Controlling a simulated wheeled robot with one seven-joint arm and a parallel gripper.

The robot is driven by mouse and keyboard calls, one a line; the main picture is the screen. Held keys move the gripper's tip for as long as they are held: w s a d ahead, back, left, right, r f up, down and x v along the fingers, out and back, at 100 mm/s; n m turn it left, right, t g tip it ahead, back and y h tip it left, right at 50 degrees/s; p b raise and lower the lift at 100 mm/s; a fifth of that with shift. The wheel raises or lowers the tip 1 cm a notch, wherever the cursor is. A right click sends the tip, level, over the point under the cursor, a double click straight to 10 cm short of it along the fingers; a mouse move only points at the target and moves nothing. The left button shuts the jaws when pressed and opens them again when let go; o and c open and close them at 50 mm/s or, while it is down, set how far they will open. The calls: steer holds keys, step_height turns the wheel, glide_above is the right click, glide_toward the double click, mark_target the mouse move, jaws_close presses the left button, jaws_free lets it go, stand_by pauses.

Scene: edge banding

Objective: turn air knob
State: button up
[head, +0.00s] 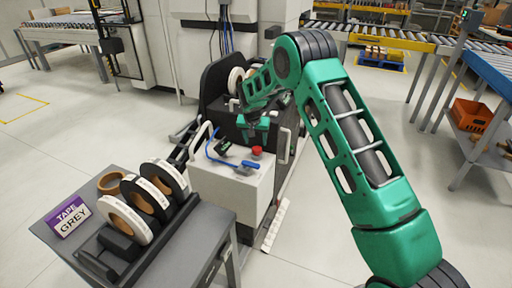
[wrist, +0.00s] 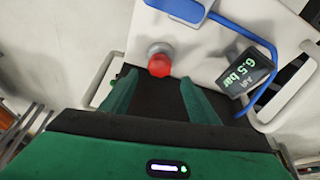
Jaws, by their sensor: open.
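A round red knob (head: 257,151) sits on a short grey collar on top of the white machine cabinet. In the wrist view the red knob (wrist: 159,66) lies just beyond my fingertips, roughly centred between them. My gripper (head: 256,136) is over the back of the cabinet top, close to the knob. In the wrist view my gripper (wrist: 160,88) has its two green fingers spread apart with nothing between them. I cannot tell whether the fingers touch the knob.
A blue hose (wrist: 245,32) curves across the cabinet top, ending at a blue handle (head: 250,164). A white rail handle (head: 199,138) stands at the cabinet's left edge.

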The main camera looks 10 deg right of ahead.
steer(key=shift+v, duration=2.1)
steer(key=s+d+r+m+g, duration=0.1)
steer(key=s+d+r, duration=0.85)
steer(key=s, duration=0.25)
steer(key=s+d+r+g, duration=0.1)
steer(key=s+d+r, duration=0.7)
steer(key=s+d, duration=0.3)
steer(key=s+g+y, duration=0.2)
steer(key=s, duration=3.5)
steer(key=shift+d+r+m, duration=0.2)
steer(key=shift+r+m, duration=0.1)
steer(key=shift+r, duration=0.15)
